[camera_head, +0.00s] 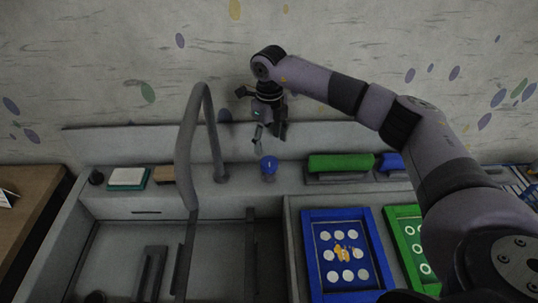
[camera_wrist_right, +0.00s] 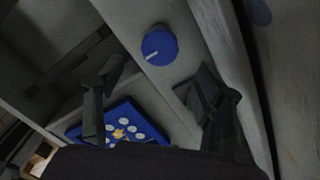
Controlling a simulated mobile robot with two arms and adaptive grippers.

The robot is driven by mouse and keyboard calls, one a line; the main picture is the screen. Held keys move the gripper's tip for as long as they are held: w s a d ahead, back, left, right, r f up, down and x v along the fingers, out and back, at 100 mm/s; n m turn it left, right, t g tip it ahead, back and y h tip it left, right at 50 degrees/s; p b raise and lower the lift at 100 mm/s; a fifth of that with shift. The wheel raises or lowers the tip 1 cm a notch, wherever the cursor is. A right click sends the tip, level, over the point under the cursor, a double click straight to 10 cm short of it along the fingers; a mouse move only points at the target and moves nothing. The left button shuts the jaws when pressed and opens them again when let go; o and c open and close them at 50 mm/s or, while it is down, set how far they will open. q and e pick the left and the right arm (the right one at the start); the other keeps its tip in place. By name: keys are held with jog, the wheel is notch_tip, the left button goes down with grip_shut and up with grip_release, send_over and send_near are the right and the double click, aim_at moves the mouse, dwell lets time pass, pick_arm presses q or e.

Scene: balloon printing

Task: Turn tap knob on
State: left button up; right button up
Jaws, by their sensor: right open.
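The tap knob (camera_head: 268,167) has a blue top with a light line and stands on the ledge behind the sink, right of the tall grey tap (camera_head: 186,135). My right gripper (camera_head: 268,138) is open and hangs above the knob, pointing down, apart from it. In the right wrist view the blue knob (camera_wrist_right: 159,46) is ahead of and between the open fingers (camera_wrist_right: 158,100), with nothing held. My left gripper is in neither view.
A blue framed tray (camera_head: 312,262) and a green framed tray (camera_head: 392,225) lie right of the sink (camera_head: 110,262). A green roller (camera_head: 340,163) and a blue roller sit on the ledge right of the knob. The wall rises close behind.

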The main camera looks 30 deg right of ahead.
aim_at(269, 161)
notch_tip(269, 161, down, 6)
jog(key=shift+f+p, duration=0.1)
jog(key=shift+p, duration=0.55)
jog(key=shift+f, duration=0.75)
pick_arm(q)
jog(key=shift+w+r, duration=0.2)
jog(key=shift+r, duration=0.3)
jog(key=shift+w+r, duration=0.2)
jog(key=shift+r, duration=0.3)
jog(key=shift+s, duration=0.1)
pick_arm(e)
jog(key=shift+c, duration=0.3)
jog(key=shift+c, duration=0.7)
jog(key=c, duration=1)
